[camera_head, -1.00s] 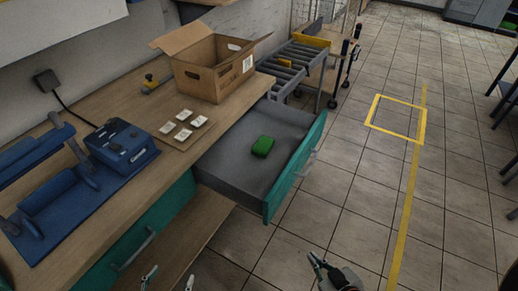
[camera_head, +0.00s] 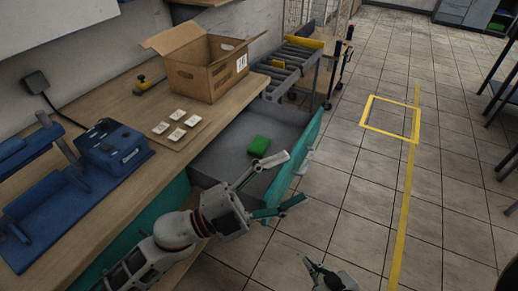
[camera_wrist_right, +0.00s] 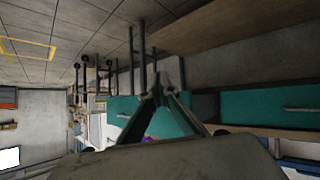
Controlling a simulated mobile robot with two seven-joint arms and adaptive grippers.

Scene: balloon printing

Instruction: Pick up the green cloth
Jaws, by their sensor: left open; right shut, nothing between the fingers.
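The green cloth (camera_head: 259,146) is a small folded block lying on the floor of the open grey drawer (camera_head: 225,158). My left gripper (camera_head: 294,178) is open and empty. In the head view it shows in front of the drawer's near end and teal front, below and to the right of the cloth, apart from it. My right gripper (camera_head: 308,262) is low in the head view, over the floor, away from the drawer. It is shut and empty; its fingers also show in the right wrist view (camera_wrist_right: 155,88). The cloth is not visible in the right wrist view.
The wooden workbench (camera_head: 115,100) carries a blue machine (camera_head: 115,145), several small white squares and an open cardboard box (camera_head: 200,75). The teal drawer front (camera_head: 311,140) stands out over the tiled floor. A roller conveyor (camera_head: 290,65) is behind.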

